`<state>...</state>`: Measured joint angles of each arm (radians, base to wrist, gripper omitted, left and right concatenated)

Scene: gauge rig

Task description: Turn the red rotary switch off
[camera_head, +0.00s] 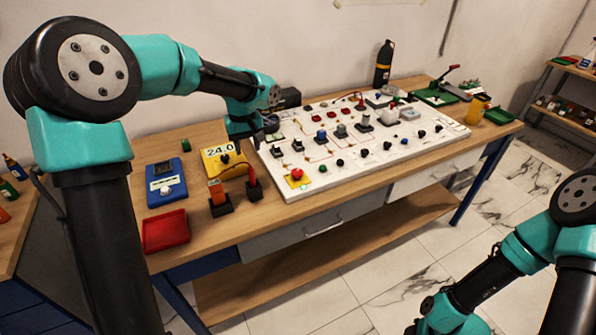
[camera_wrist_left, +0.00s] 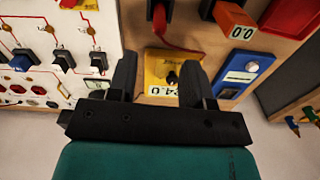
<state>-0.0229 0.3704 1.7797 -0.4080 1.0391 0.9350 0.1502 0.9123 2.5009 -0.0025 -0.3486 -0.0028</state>
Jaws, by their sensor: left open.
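The white switch panel (camera_head: 385,158) lies on the workbench and carries several knobs, switches and red parts. A red part with an upright piece (camera_head: 360,104) near its back edge may be the red rotary switch, but I cannot tell for sure, nor read its position. My left gripper (camera_head: 264,135) is open and empty by the panel's left end. In the left wrist view its fingers (camera_wrist_left: 158,78) frame the yellow meter (camera_wrist_left: 160,68) reading 24.0, with the panel off to the left. My right arm shows at the lower right of the head view; its gripper is out of view.
A red mushroom button (camera_head: 297,174) sits at the panel's front left corner. A blue meter (camera_head: 166,184), a red tray (camera_head: 165,231) and an orange block (camera_head: 219,197) stand left of the panel. A black bottle (camera_head: 384,63) stands behind it. A green tray (camera_head: 434,97) is at the right.

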